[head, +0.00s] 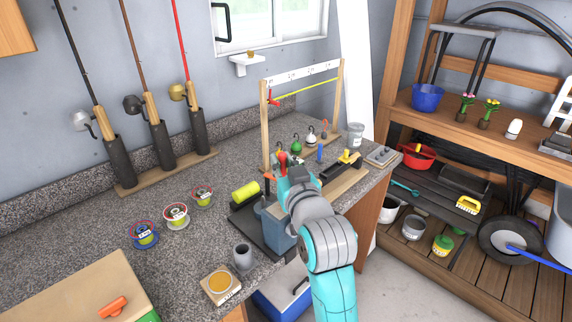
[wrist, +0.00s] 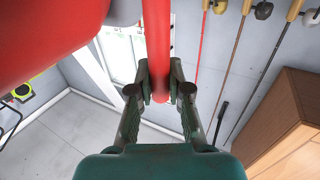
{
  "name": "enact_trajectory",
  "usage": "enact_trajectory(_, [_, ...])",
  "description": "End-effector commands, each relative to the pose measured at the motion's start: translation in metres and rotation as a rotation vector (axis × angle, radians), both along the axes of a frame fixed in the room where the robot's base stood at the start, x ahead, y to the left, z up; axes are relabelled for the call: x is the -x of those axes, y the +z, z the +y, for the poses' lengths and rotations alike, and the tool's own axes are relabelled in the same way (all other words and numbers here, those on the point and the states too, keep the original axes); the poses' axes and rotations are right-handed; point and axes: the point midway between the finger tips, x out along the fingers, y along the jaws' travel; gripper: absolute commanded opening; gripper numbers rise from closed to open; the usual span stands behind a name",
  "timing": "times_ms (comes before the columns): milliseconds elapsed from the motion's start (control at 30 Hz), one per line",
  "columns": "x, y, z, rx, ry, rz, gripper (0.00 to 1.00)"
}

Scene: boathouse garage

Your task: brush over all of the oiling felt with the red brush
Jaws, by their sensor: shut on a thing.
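My gripper (head: 290,172) is above the workbench, beside the wooden rack; it also shows in the wrist view (wrist: 159,80). Its fingers are shut on a red rod-like handle (wrist: 157,45), which I take to be the red brush. A little red shows at the gripper in the head view (head: 282,158). The bristles cannot be made out. A square block with a round amber pad (head: 220,282) lies at the bench's front edge, well apart from the gripper. It may be the oiling felt; its label is too small to read.
A grey cup (head: 243,256) stands beside the block. Several line spools (head: 176,214) and a yellow-green cylinder (head: 244,192) are on the bench. A wooden rack (head: 266,130) rises behind my gripper. A blue-grey bin (head: 277,232) is below the arm. The bench between spools and rods is clear.

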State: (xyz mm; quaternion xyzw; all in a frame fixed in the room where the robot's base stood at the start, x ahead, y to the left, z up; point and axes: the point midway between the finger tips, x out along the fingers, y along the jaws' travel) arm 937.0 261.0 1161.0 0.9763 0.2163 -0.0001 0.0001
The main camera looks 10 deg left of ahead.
Motion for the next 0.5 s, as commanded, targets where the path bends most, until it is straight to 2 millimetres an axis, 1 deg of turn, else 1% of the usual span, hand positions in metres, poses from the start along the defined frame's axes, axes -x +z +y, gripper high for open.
enact_trajectory(500, [-0.008,-0.002,0.011,0.000,0.000,0.001,0.00])
